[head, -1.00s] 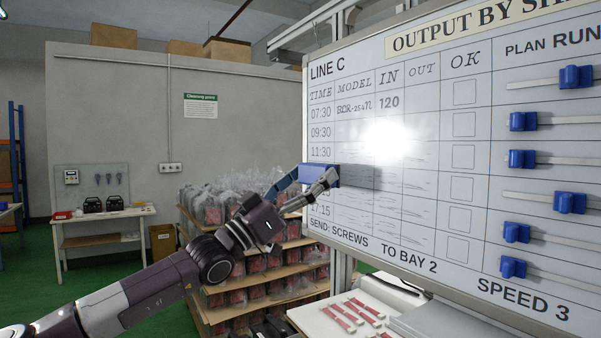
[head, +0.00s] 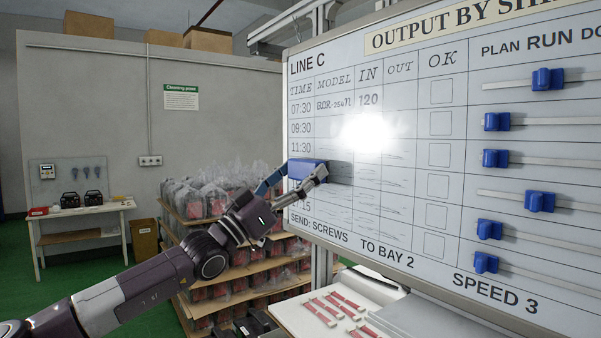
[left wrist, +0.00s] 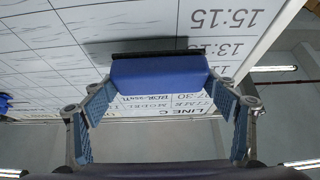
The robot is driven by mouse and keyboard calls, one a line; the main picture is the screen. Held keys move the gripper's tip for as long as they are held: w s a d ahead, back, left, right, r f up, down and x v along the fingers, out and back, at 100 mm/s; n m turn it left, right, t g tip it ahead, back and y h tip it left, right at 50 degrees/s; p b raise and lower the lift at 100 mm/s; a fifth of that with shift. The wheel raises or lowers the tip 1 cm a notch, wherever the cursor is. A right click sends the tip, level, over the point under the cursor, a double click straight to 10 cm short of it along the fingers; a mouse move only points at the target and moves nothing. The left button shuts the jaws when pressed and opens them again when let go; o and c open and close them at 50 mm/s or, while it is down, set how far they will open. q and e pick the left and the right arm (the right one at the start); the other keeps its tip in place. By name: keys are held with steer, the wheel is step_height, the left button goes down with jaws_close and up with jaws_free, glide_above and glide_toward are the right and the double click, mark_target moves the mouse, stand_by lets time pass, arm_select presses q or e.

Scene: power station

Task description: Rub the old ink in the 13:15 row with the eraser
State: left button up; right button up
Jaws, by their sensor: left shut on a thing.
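My left gripper (head: 312,176) is shut on the blue eraser (head: 304,169) at the left side of the whiteboard (head: 400,215). In the left wrist view, the fingers of my left gripper (left wrist: 160,84) clasp the eraser (left wrist: 160,74) from both sides. Its dark pad faces the board, and I cannot tell if it touches. The 13:15 label (left wrist: 214,49) shows upside down beside it there; in the head view the eraser covers that label. Faint grey ink strokes (head: 366,174) run along the 13:15 row, with the eraser's shadow at their left. My right gripper is out of view.
Blue sliders (head: 540,201) on rails stick out at the board's right. Below the board, a white table (head: 290,318) holds red-and-white strips (head: 330,306). A pallet stack of bagged goods (head: 225,205) stands behind my left arm. A bench (head: 82,213) is far left.

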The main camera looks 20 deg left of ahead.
arm_select(q)
steer(key=shift+w+d, duration=0.55)
steer(key=shift+w, duration=0.3)
steer(key=shift+s+d+f+b, duration=0.2)
steer(key=shift+s+d+b, duration=0.1)
steer(key=shift+b, duration=0.85)
steer(key=s+d+b, duration=0.1)
steer(key=d+b, duration=0.1)
steer(key=b, duration=0.3)
steer(key=shift+s, duration=0.2)
steer(key=shift+s+d+r+b, duration=0.15)
steer(key=shift+d+b, duration=0.1)
steer(key=shift+b, duration=0.2)
